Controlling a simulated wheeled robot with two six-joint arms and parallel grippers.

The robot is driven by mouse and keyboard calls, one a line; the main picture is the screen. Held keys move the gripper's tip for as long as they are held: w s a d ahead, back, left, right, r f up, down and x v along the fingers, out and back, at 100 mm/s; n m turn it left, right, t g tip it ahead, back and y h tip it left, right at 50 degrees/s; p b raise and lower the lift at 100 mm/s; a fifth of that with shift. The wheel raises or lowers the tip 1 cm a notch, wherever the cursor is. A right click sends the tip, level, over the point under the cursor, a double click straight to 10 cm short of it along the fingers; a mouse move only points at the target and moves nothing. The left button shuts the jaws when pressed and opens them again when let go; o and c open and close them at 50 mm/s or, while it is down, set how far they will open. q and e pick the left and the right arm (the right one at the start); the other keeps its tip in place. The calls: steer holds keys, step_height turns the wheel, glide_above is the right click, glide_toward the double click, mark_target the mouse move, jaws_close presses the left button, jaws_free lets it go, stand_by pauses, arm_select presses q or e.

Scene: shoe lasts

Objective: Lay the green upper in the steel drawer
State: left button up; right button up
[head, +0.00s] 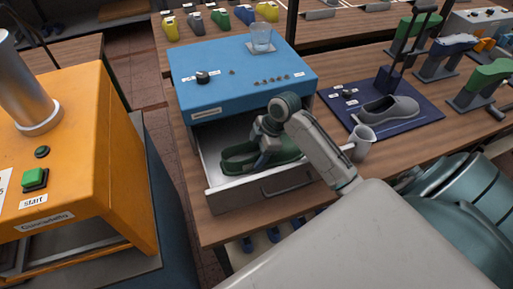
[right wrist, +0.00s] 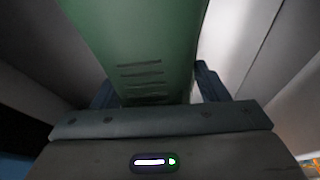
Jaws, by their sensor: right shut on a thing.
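The green upper (head: 238,155) is inside the open steel drawer (head: 216,189) of the blue cabinet (head: 240,68), low between its walls. My right gripper (head: 262,154) reaches down into the drawer and is shut on the upper. In the right wrist view the green upper (right wrist: 140,45) runs between the two fingers, with pale drawer walls on both sides. Part of the upper is hidden behind my gripper in the head view. I cannot tell whether it touches the drawer floor. My left gripper does not show.
An orange machine (head: 88,140) with a green start button stands at the left. A glass (head: 261,38) stands on the cabinet. A mug (head: 362,143) stands right of the drawer, near a dark blue board (head: 425,115) bearing a grey shoe (head: 390,110). Several coloured lasts stand behind.

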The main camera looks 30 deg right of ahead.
steer(key=o, duration=1.1)
steer(key=b+v, duration=0.2)
steer(key=v, duration=0.8)
steer(key=shift+r, duration=0.4)
steer(key=shift+s+d, duration=0.1)
steer(key=shift+d, duration=0.05)
